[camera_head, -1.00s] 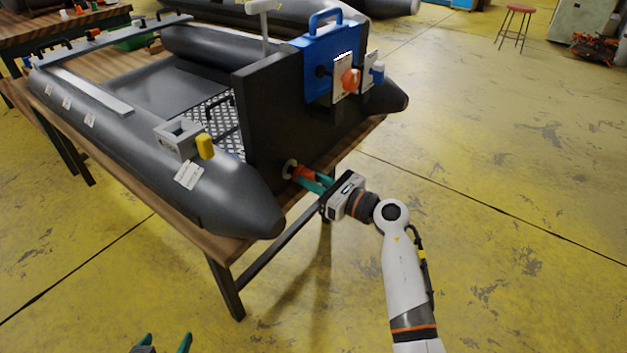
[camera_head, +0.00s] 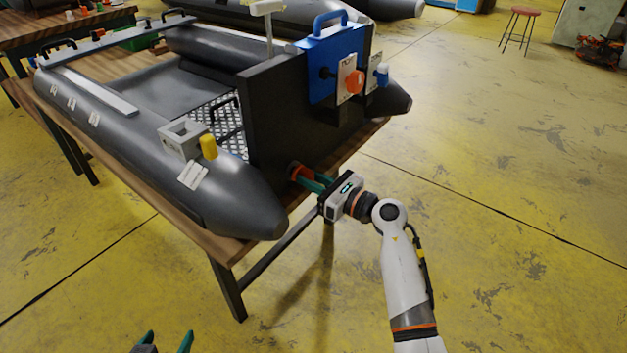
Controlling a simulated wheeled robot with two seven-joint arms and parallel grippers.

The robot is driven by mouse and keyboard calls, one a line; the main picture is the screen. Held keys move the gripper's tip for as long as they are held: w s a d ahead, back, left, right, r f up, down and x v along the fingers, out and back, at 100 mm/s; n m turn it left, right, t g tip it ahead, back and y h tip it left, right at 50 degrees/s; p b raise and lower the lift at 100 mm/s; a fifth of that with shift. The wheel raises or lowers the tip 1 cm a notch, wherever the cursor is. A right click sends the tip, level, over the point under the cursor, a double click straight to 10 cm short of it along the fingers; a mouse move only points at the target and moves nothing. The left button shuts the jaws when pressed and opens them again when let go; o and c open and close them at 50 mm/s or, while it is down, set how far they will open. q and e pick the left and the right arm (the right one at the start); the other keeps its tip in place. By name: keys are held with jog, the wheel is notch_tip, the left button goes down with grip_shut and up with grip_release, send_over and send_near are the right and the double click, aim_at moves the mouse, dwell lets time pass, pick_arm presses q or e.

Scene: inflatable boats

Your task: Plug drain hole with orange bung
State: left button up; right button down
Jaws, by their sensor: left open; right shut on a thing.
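The grey inflatable boat has an upright dark transom (camera_head: 275,125) at its near end. My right gripper (camera_head: 306,179), with green fingers, is shut on the orange bung (camera_head: 294,170) low against the transom face. The bung's end is at the spot of the drain hole, and the hole itself is hidden behind it. I cannot tell how deep the bung sits. My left gripper (camera_head: 168,341) is open and empty at the bottom edge, well away from the boat.
The boat lies on a wooden table (camera_head: 225,245).

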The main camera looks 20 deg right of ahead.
pick_arm(q)
jog(key=shift+w+d+r, duration=0.15)
jog(key=shift+w+r, duration=0.05)
pick_arm(e)
jog(key=shift+w+a, duration=0.35)
jog(key=shift+w, duration=0.05)
jog(key=c, duration=1.2)
grip_release()
jog(key=shift+s+d, duration=0.1)
jog(key=shift+s+d, duration=0.25)
pick_arm(q)
jog(key=s+f+g, duration=0.1)
jog(key=s+a+f+g, duration=0.1)
jog(key=s+f+p, duration=0.1)
jog(key=shift+s+a+g+y, duration=0.3)
jog(key=shift+s+g+y, duration=0.1)
pick_arm(e)
jog(key=v, duration=1.1)
